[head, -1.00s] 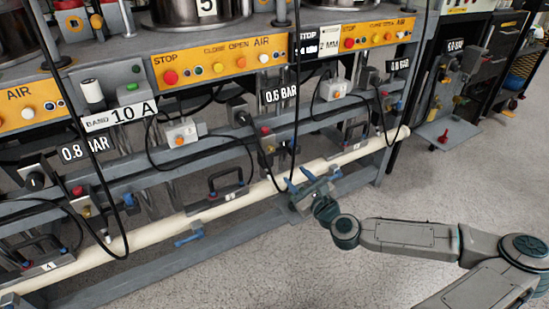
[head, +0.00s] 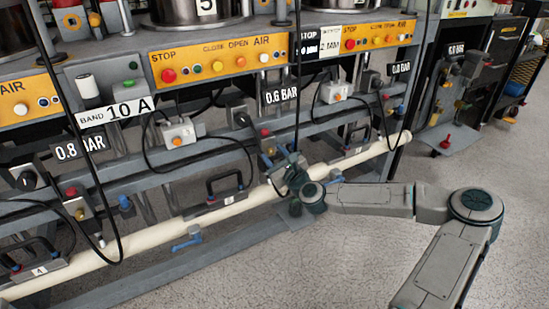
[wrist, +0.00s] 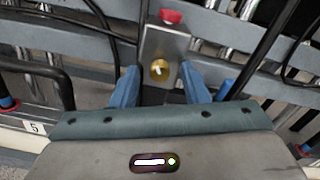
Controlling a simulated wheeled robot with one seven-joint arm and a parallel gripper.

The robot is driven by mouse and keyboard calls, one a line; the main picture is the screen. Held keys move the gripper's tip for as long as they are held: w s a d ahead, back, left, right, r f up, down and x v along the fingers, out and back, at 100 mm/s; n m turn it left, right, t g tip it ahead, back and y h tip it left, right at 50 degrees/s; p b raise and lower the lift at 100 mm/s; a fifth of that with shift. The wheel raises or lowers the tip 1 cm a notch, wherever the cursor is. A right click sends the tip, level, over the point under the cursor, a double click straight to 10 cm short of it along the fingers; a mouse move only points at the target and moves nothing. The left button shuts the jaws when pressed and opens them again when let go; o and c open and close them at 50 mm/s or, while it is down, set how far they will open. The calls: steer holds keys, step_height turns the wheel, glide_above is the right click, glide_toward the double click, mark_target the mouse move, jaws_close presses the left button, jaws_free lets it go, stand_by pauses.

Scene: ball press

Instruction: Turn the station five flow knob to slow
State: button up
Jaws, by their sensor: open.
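The station five flow control appears to be a round brass knob (wrist: 160,70) on a grey metal valve block (wrist: 166,42). A red knob (wrist: 171,16) sits on top of the block. In the head view that red knob (head: 265,132) shows below the 0.6 BAR sign; the brass knob is hidden or too small there. My gripper (head: 277,157) is open, its blue fingers pointing at the block. In the wrist view the brass knob shows between the spread fingers of my gripper (wrist: 159,78). I cannot tell whether they touch it. The knob's setting is not readable.
A small plate marked 5 (wrist: 36,127) is at left in the wrist view. A long cream pipe (head: 150,236) runs below the valves. A black handle (head: 226,182) and hanging black cables are close by. Grey floor (head: 360,250) is clear in front.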

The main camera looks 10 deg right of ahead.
jaws_close()
steer(key=shift+n, duration=0.3)
steer(key=n+p, duration=0.1)
steer(key=n, duration=0.2)
steer(key=shift+n, duration=0.4)
steer(key=n+p, duration=0.1)
steer(key=n, duration=0.2)
steer(key=shift+n, duration=0.3)
steer(key=n, duration=0.6)
steer(key=shift+w+p, duration=0.1)
steer(key=shift+p, duration=0.2)
steer(key=n, duration=0.6)
steer(key=shift+n+b, duration=0.35)
steer(key=shift+n, duration=0.05)
steer(key=shift+r, duration=0.1)
